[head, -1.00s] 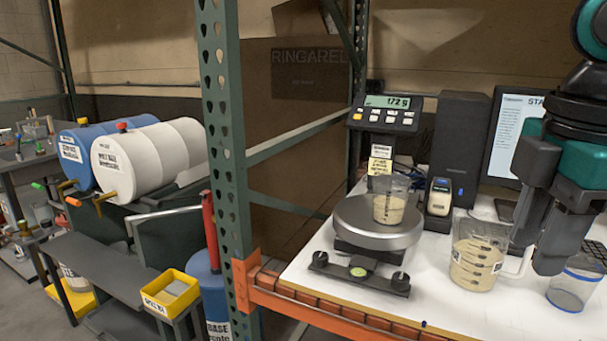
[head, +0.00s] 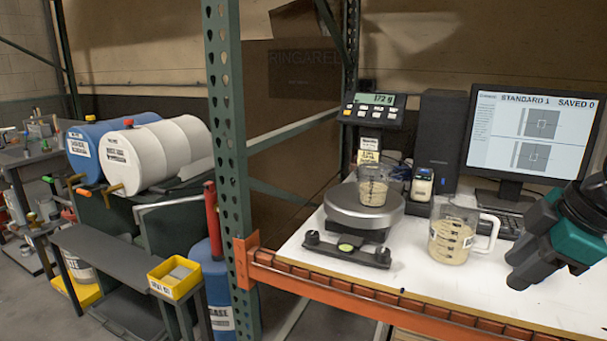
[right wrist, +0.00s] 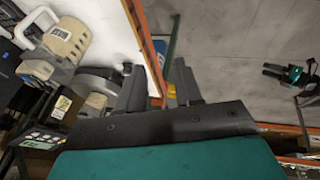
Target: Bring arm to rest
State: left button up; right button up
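My right gripper (head: 518,268) is at the right of the head view, over the white table top to the right of the handled measuring jug. In the right wrist view its two dark fingers (right wrist: 157,78) stand apart with nothing between them. In that view, a small teal and black arm end (right wrist: 287,74), seemingly my left gripper, shows at far right; its finger opening is too small to judge. The left gripper is not in the head view.
The jug (head: 453,232) holds beige liquid. A small cup (head: 373,188) stands on the round scale (head: 363,215), whose display (head: 377,99) reads 172 g. A monitor (head: 530,130) stands behind. The orange rack beam (head: 360,302) edges the table; a green post (head: 228,150) rises at left.

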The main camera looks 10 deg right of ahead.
notch_tip(320, 180, down, 24)
jog(key=s+d+m+t, duration=0.2)
jog(key=m+t, duration=0.1)
jog(key=m, duration=0.3)
jog(key=s+a+f+m+t, duration=0.1)
jog(key=s+a+f, duration=0.3)
jog(key=a, duration=0.5)
jog(key=s+a+f+m+t, duration=0.2)
jog(key=s+a+f, duration=0.2)
jog(key=a+f, duration=0.3)
jog(key=a, duration=0.3)
jog(key=shift+s+a+f+m, duration=0.15)
jog(key=shift+a+f+m, duration=0.05)
jog(key=shift+a+m, duration=0.1)
